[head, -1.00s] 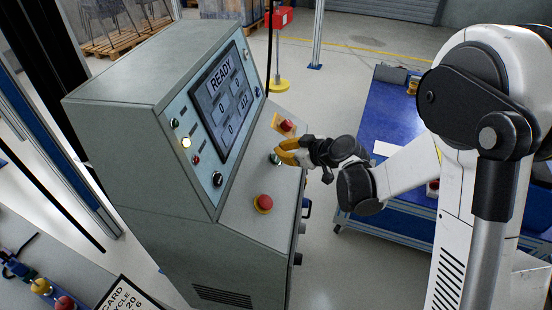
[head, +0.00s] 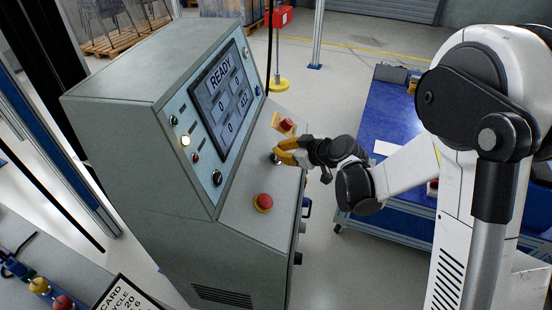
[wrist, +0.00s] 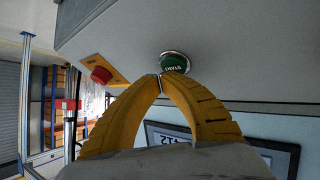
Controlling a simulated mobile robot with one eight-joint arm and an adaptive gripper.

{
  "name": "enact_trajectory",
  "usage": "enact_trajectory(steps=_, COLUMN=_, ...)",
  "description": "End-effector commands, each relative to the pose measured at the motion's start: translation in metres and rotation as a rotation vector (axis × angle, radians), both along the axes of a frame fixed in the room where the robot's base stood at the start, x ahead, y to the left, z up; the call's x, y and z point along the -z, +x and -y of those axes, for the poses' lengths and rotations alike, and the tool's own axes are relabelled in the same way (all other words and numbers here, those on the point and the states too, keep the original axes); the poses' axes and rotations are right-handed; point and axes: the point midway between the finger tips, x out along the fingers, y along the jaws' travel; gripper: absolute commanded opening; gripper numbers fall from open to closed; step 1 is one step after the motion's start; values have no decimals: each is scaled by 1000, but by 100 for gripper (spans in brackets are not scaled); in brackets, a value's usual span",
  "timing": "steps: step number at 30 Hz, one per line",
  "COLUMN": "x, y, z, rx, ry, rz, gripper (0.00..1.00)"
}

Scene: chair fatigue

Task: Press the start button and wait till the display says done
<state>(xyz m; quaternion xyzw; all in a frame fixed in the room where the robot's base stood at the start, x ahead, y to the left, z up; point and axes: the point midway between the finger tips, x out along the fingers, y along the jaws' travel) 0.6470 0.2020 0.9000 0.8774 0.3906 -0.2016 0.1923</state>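The grey control cabinet has a display (head: 223,97) that reads READY, with number boxes below it. The green start button (wrist: 175,63), marked START, sits in a metal ring on the sloped panel in the wrist view. In the head view the start button (head: 274,158) shows only partly beside the fingers. My gripper (head: 277,151) has yellow fingers over the panel. In the wrist view my gripper (wrist: 159,78) is shut, its fingertips together and empty. The tips are right at the button's edge in that view; I cannot tell whether they touch it.
A red mushroom button (head: 263,201) stands on the panel nearer the front. Another red button (head: 287,124) on a yellow plate is close behind my gripper. A blue table (head: 390,115) stands to the right. A card sign (head: 124,296) is at the bottom left.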

Motion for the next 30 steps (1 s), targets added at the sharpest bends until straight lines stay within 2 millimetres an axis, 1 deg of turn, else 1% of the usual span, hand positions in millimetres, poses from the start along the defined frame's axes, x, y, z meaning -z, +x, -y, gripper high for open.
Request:
enact_trajectory(steps=1, x=3, y=0, z=-1, rx=0, ry=0, rz=0, gripper=0)
enact_trajectory(steps=12, x=2, y=0, z=-1, rx=0, ry=0, rz=0, gripper=0)
enact_trajectory(steps=30, x=8, y=1, z=-5, rx=1, ry=0, rz=0, gripper=0)
